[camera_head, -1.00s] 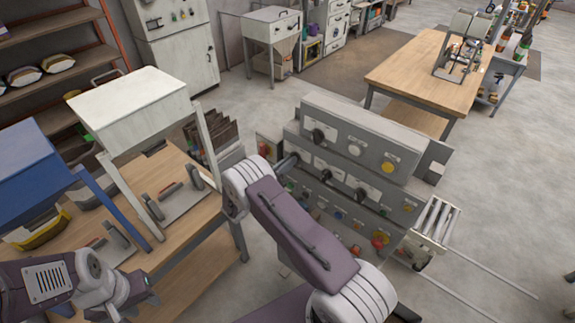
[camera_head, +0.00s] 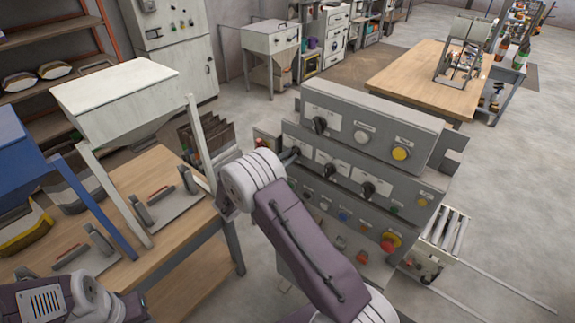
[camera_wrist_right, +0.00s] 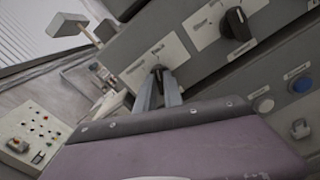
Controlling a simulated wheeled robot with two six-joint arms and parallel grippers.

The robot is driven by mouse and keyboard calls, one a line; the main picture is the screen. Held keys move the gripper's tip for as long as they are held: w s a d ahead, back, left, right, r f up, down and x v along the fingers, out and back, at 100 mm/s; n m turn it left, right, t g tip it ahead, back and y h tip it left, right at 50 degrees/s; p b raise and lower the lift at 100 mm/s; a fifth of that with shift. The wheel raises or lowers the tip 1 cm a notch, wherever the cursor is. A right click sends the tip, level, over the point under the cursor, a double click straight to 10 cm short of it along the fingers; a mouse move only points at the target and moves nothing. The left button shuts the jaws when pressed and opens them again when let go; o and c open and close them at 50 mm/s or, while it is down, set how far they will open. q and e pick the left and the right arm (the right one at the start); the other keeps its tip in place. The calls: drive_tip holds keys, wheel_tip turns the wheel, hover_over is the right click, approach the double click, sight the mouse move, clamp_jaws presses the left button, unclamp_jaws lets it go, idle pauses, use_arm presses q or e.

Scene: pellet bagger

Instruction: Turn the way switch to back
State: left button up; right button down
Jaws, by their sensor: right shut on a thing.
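The grey control panel (camera_head: 360,130) stands in the middle of the head view, with several black rotary knobs, round buttons and labels too small to read. My right gripper (camera_head: 291,157) reaches the left end of its middle row. My left gripper's fingers do not show; only that arm is in view.
Another black knob (camera_wrist_right: 237,23) sits to the right of the held one. A red mushroom button (camera_head: 389,243) is low on the panel. A wooden bench (camera_head: 170,270) with a white hopper (camera_head: 120,95) stands to the left. Open floor lies to the right.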

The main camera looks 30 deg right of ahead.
drive_tip(key=shift+m+b, duration=0.6)
drive_tip(key=shift+r, duration=0.1)
drive_tip(key=c, duration=1.5)
unclamp_jaws()
drive_tip(key=shift+d, duration=0.1)
drive_tip(key=shift+o, duration=0.2)
drive_tip(key=b+v, duration=0.2)
drive_tip(key=v, duration=0.7)
